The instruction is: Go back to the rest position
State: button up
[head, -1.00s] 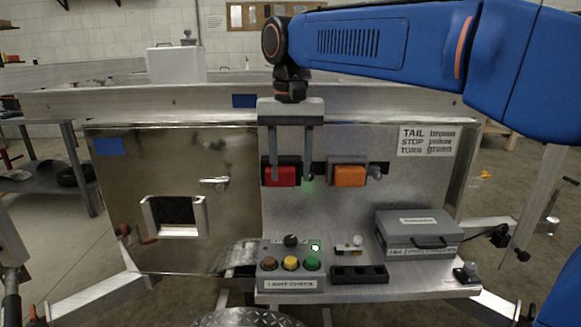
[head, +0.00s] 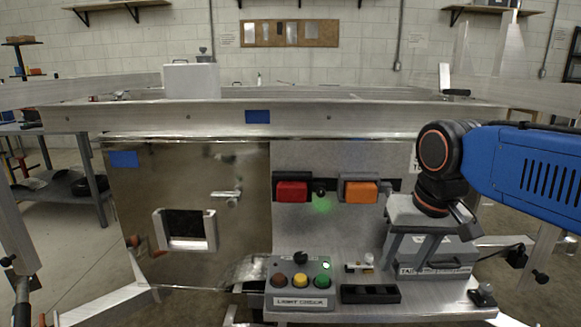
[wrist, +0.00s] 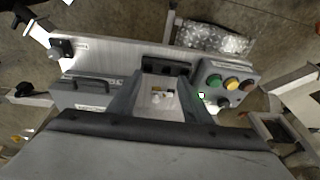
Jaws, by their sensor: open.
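My gripper (head: 404,262) is open in the head view. It hangs at the right, in front of the grey case (head: 462,252) and hides part of it. Nothing shows between its fingers. In the wrist view, my gripper's two fingers (wrist: 163,88) are spread apart, with the shelf and small parts visible between them. My blue arm reaches in from the right edge of the head view.
A light check box (head: 298,287) with coloured buttons, a black socket block (head: 370,294) and the case stand on the shelf. Red (head: 291,191) and orange (head: 360,190) lamps are on the trailer panel. A metal door (head: 190,180) is at left.

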jog(key=s+d+f+t, duration=0.1)
jog(key=s+d+f, duration=0.5)
jog(key=s+f, duration=0.3)
notch_tip(320, 180, down, 2)
jog(key=shift+s+d+f+t+h, duration=0.2)
jog(key=shift+d+t+h, duration=0.1)
jog(key=shift+d+t, duration=0.1)
dwell(1.1)
